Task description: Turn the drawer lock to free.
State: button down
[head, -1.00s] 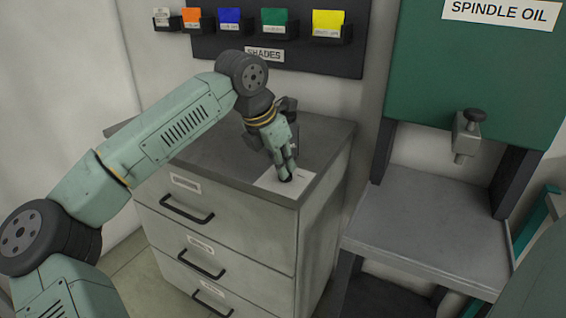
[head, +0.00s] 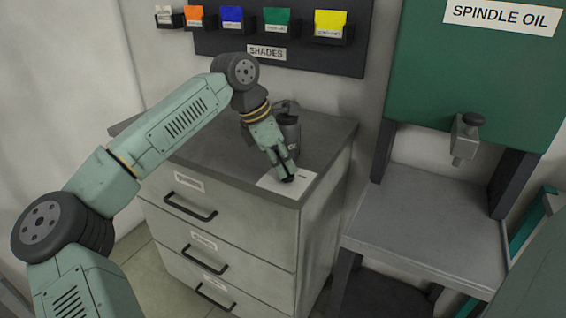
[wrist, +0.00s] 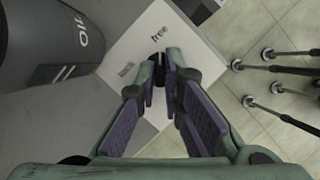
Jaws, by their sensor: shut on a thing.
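The drawer lock's white plate (head: 301,181) lies at the front right corner of the grey cabinet top. It also shows in the wrist view (wrist: 118,52), with the word "free" near its upper part and a smaller word, too small to read surely, at the left. My gripper (head: 287,177) points down at the plate, its fingers shut on the dark lock knob (wrist: 158,57). In the wrist view my gripper (wrist: 167,72) hides much of the knob. The visible dark end sits just below "free"; I cannot tell its exact angle.
A dark grey canister (head: 291,132) stands close behind my gripper, marked "oil" in the wrist view (wrist: 45,42). The cabinet's drawers (head: 215,215) look shut. A grey stand (head: 425,225) is to the right. Shade pockets (head: 277,28) hang on the wall behind.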

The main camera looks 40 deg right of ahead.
jog(key=c, duration=1.7)
grip_release()
jog(key=shift+d+f, duration=0.1)
jog(key=v, duration=1.2)
